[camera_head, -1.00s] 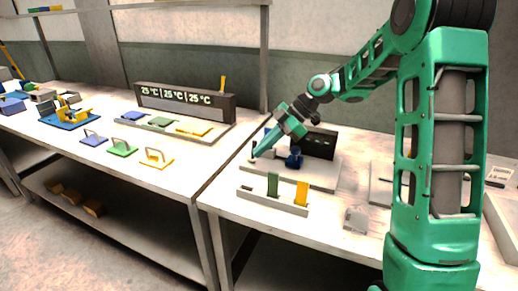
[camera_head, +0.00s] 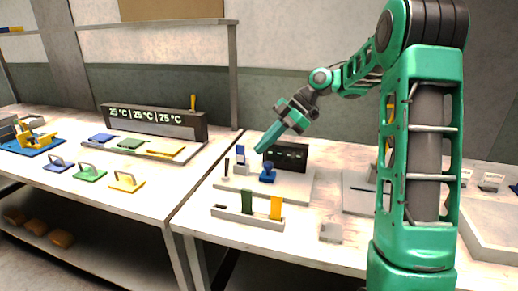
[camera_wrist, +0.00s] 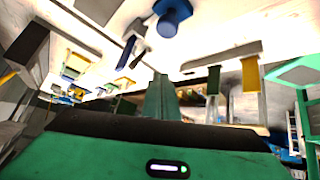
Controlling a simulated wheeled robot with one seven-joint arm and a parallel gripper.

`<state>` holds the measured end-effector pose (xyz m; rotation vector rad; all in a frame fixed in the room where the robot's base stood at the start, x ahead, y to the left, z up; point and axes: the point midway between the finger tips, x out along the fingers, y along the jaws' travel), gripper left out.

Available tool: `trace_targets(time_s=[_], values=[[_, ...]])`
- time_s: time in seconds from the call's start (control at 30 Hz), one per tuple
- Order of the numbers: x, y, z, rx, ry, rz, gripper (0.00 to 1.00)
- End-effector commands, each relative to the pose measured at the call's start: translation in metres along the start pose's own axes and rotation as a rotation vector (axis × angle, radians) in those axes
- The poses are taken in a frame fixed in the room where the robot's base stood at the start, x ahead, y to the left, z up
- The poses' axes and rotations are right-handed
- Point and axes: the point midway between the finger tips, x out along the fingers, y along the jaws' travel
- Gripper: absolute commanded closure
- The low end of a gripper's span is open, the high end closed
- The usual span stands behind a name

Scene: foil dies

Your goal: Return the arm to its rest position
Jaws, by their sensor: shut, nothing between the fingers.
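My green arm (camera_head: 420,150) rises at the right of the head view and reaches left over the right-hand table. My gripper (camera_head: 262,146) is shut and empty, its green fingers pointing down and left. It hangs in the air in front of a black panel box (camera_head: 290,156) and above a grey plate with a blue knob (camera_head: 267,172) and a blue-topped block (camera_head: 241,158). In the wrist view my shut gripper fingers (camera_wrist: 162,98) show at the middle, with the blue knob (camera_wrist: 173,20) beyond them.
A grey rack (camera_head: 235,214) holds a green and a yellow plate at the table's front. A small grey block (camera_head: 331,232) lies right of it. The left table (camera_head: 75,205) carries a temperature display (camera_head: 155,124) and handled coloured plates. The air above the tables is open.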

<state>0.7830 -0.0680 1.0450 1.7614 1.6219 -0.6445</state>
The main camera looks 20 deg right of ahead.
Motion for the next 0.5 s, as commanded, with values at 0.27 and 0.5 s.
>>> trace_targets(time_s=[0.27, 0.5], values=[[-0.001, 0.000, 0.001, 0.001, 0.000, 0.002, 1.00], [-0.003, -0.012, 0.003, 0.134, -0.070, 0.022, 1.00]])
